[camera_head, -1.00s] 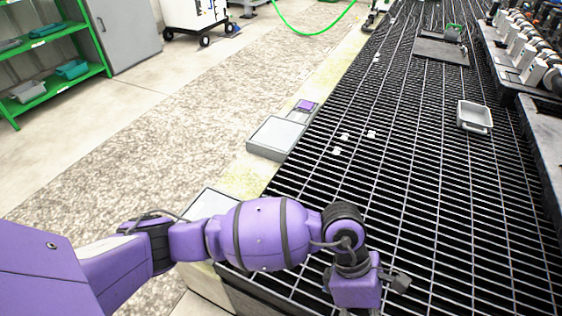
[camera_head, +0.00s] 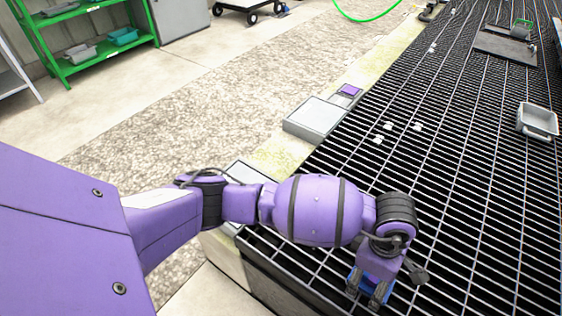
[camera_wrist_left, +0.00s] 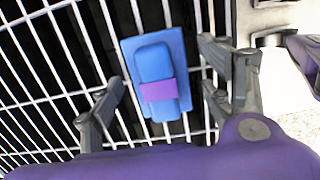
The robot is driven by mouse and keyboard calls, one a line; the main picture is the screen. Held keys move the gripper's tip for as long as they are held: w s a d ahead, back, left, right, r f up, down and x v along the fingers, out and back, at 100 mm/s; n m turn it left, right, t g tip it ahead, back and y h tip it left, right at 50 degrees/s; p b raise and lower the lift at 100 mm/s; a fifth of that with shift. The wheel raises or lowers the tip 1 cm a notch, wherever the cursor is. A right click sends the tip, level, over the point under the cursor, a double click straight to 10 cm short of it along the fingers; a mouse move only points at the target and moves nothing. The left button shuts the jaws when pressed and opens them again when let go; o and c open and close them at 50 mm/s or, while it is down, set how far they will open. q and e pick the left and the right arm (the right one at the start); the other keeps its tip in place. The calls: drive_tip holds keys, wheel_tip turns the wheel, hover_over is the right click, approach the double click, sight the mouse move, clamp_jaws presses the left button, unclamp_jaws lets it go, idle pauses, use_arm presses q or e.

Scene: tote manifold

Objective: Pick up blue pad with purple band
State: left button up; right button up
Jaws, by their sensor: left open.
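The blue pad (camera_wrist_left: 151,48) with its purple band (camera_wrist_left: 158,90) lies on the metal grating in the left wrist view, between and beyond my left gripper's two fingers. My left gripper (camera_wrist_left: 160,68) is open, with one finger on each side of the pad. I cannot tell whether the fingers touch it. In the head view my left gripper (camera_head: 368,292) points down at the near edge of the grating, and bits of blue (camera_head: 388,292) show around its fingers. The rest of the pad is hidden there. My right gripper is not in view.
The black grating (camera_head: 460,210) spreads right and away. A grey tray (camera_head: 538,121) and small white pieces (camera_head: 389,126) lie on it. Grey boxes (camera_head: 315,117) and a purple square (camera_head: 350,90) line its left edge. A green shelf (camera_head: 68,68) stands back left.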

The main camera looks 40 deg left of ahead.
use_arm(q)
drive_tip(key=shift+w+r, duration=0.1)
drive_tip(key=c, duration=1.1)
drive_tip(key=shift+c, duration=0.6)
drive_tip(key=shift+r, duration=0.4)
drive_tip(key=r, duration=0.1)
drive_tip(key=r+p, duration=0.1)
drive_tip(key=r, duration=0.1)
drive_tip(key=shift+s+d+r, duration=0.15)
drive_tip(key=shift+s+r, duration=0.1)
drive_tip(key=shift+s, duration=0.05)
drive_tip(key=s+d+r+p, duration=0.3)
drive_tip(key=s+r, duration=0.5)
drive_tip(key=s, duration=0.4)
drive_tip(key=shift+s+d+r, duration=0.35)
drive_tip(key=shift+d, duration=0.3)
